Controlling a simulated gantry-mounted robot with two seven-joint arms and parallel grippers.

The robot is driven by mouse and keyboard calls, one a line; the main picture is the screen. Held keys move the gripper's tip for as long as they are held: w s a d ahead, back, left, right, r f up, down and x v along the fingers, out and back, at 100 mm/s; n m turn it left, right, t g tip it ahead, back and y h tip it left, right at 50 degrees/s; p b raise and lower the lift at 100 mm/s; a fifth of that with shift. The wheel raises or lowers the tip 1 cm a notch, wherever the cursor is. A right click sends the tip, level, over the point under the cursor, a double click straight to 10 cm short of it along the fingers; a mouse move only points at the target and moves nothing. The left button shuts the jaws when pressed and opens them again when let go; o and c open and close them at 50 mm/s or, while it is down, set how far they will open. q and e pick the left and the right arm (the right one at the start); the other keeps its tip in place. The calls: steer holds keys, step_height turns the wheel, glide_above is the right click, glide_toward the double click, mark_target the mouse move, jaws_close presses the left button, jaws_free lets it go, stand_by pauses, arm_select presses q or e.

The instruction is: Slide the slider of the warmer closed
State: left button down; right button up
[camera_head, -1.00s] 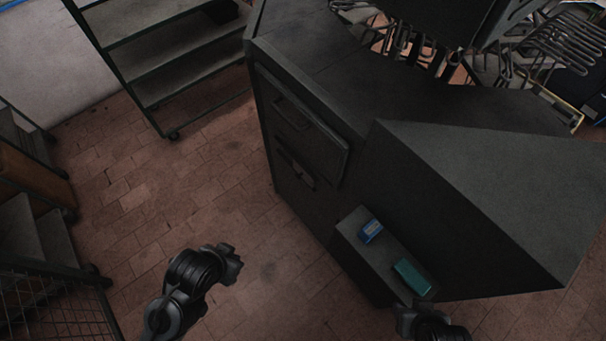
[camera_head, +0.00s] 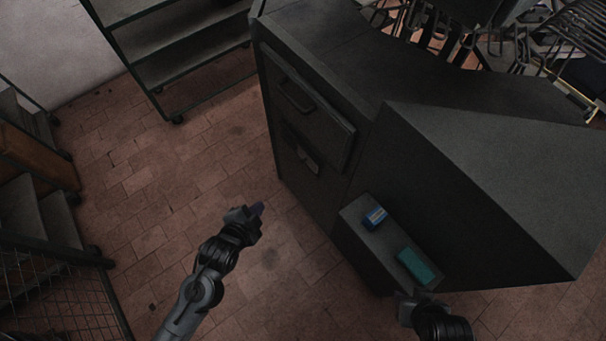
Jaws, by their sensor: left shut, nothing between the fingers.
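A large dark cabinet-like machine (camera_head: 320,205), which I take to be the warmer, stands right of centre. Its left face has a raised panel with a bar handle (camera_head: 297,97). Below it is a dark recess with a small lighter tab (camera_head: 312,166). I cannot tell for sure which of these is the slider. My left gripper (camera_head: 258,209) is shut and empty, over the floor to the left of the machine, apart from it. My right gripper (camera_head: 420,297) is at the near end of the machine's low ledge. Its fingers are too dark to read.
A shelf rack (camera_head: 185,65) stands at the back left, with more shelving (camera_head: 60,222) at the left edge. Brick floor between them is clear.

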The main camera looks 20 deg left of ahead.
arm_select(q)
steer(key=w+d+f+m+t+b, duration=0.2)
steer(key=w+f+b, duration=0.4)
steer(key=f+b, duration=0.6)
steer(key=w+d+f+m+t+b, duration=0.2)
steer(key=w+f+b, duration=0.4)
steer(key=f+b, duration=0.6)
steer(key=w+d+f+m+t+b, duration=0.2)
steer(key=w+f+m+t+b, duration=0.2)
steer(key=f+b, duration=0.9)
steer(key=shift+w+d+f+t+y, duration=0.15)
steer(key=shift+w+d+t+y, duration=0.15)
steer(key=shift+w, duration=0.95)
steer(key=shift+w, duration=0.1)
steer(key=b, duration=0.4)
glide_toward(307, 161)
steer(key=w+d+r, duration=0.1)
steer(key=w, duration=0.2)
steer(key=shift+w+a+r, duration=0.3)
steer(key=shift+a+r, duration=0.05)
steer(key=shift+a, duration=0.15)
